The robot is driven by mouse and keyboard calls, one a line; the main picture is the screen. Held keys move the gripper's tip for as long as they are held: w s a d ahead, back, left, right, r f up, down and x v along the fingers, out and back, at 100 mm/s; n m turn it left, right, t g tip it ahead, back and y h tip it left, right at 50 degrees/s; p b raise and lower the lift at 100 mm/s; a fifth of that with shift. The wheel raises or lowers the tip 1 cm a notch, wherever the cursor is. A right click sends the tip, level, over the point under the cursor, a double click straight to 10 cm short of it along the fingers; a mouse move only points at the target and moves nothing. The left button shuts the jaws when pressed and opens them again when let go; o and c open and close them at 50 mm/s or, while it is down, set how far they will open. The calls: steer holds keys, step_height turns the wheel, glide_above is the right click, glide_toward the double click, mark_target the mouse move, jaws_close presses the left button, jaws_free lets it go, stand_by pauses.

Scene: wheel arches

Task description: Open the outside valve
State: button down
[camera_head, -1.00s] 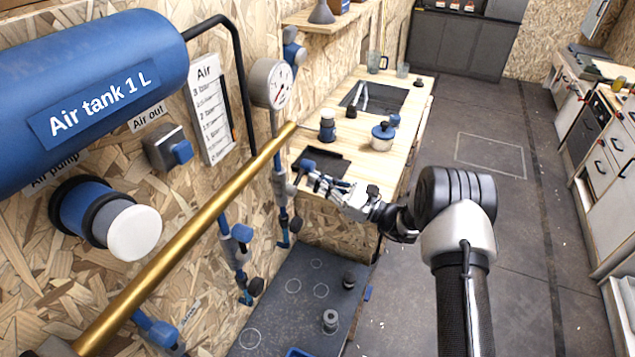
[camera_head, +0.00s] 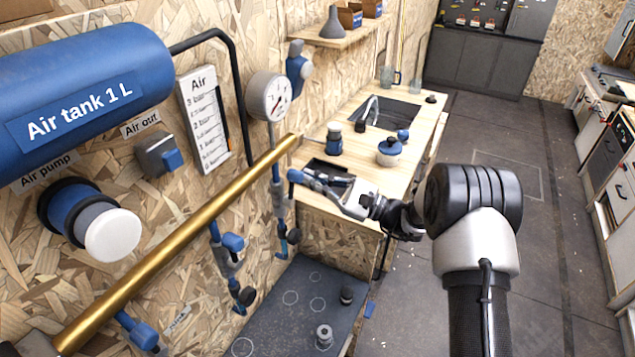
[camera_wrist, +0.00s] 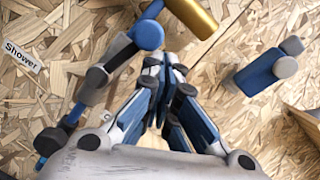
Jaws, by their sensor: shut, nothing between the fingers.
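Several blue-handled valves hang on thin pipes below the brass pipe (camera_head: 180,240) on the chipboard wall. No label reading "outside" is legible, so I cannot tell which valve is the outside one. My gripper (camera_head: 298,178) is shut and empty, its tips close to the valve (camera_head: 279,195) under the gauge. In the wrist view my gripper (camera_wrist: 165,62) is shut beside a valve (camera_wrist: 112,58) with a round blue end; I cannot tell if they touch. A second blue and grey fitting (camera_wrist: 268,68) is at the right. Another valve (camera_head: 228,252) hangs further left in the head view.
The blue air tank (camera_head: 80,85), pressure gauge (camera_head: 268,97) and air-out switch (camera_head: 158,155) are on the wall. A wooden counter (camera_head: 385,180) with a sink, pot and jars lies behind the gripper. A dark board (camera_head: 290,315) is below. A "Shower" label (camera_wrist: 25,67) is on the wall.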

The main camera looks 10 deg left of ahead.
steer(key=shift+s+a+r, duration=0.15)
steer(key=shift+s+r, duration=0.3)
stand_by(0.6)
